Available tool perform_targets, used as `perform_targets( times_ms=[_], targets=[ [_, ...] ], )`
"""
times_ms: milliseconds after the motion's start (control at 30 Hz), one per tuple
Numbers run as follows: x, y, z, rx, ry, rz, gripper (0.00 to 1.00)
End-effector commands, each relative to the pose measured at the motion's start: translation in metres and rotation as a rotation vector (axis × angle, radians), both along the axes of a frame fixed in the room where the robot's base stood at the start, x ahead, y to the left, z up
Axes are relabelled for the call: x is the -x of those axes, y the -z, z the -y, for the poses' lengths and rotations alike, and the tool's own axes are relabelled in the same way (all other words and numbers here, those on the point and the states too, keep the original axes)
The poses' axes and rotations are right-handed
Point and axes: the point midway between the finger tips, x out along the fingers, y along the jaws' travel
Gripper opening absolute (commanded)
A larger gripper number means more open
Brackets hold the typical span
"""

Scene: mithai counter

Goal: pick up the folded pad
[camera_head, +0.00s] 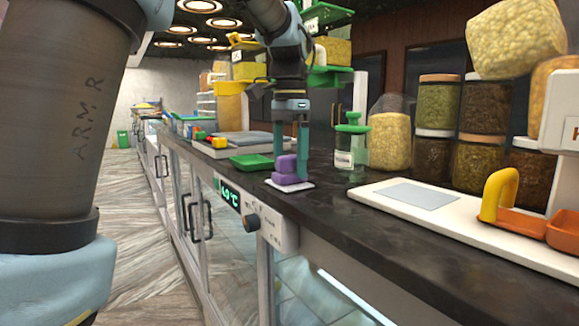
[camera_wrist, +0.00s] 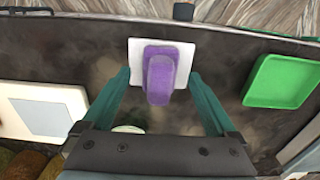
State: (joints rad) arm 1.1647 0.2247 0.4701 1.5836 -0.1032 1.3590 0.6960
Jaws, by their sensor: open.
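The folded pad (camera_head: 287,170) is purple and looks stacked in layers. It sits on a white square (camera_head: 291,186) near the front edge of the dark counter. In the wrist view the pad (camera_wrist: 160,78) lies centrally between my two teal fingers, with the white square (camera_wrist: 136,55) under it. My gripper (camera_head: 291,162) points down at the pad and is open, with a finger on either side of it. In the wrist view a gap shows between the pad and each finger. The pad partly hides one fingertip in the head view.
A green tray (camera_head: 251,161) lies left of the pad; it also shows in the wrist view (camera_wrist: 281,81). A lidded green jar (camera_head: 352,145) stands to the right. A white board (camera_head: 430,209) with a grey panel lies further right. Bare counter (camera_head: 335,190) separates them.

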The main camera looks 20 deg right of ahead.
Motion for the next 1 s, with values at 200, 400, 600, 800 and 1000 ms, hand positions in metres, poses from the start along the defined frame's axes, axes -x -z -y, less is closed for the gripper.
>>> perform_targets(
  times_ms=[200,400,600,800,1000],
  targets=[
    [0.0004,0.0146,-0.0003,0.001,0.0,0.0,0.93],
    [0.0002,0.0148,-0.0002,0.001,0.0,0.001,0.89],
    [0.0002,0.0146,-0.0002,0.001,0.0,0.0,0.67],
    [0.0002,0.0145,-0.0002,0.001,0.0,0.0,0.44],
    [0.0002,0.0144,-0.0002,0.001,0.0,0.0,0.22]
  ],
)
